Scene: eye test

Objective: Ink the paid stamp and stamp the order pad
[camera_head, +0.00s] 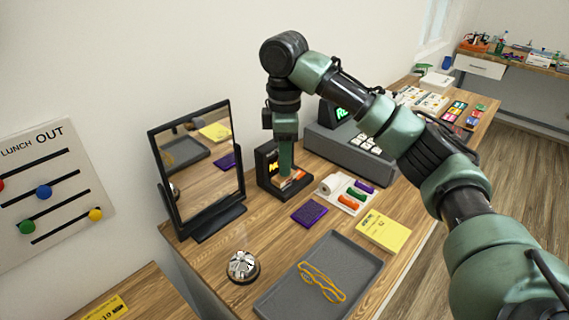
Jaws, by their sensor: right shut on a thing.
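My right gripper (286,172) points straight down at a small black stand (268,163) with yellow marks on its back panel. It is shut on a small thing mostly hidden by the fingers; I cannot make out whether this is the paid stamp. Orange and white bits (295,180) show at the stand's base beside the fingertips. A flat purple pad (309,213), seemingly the ink pad, lies on the table in front of the stand. The yellow order pad (383,232) lies flat further right, with dark print on it. My left gripper is not in view.
A grey tray (268,303) holds yellow glasses (322,282). A bell (243,266) and a standing mirror (199,165) are at the left. A grey register (345,152) stands behind.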

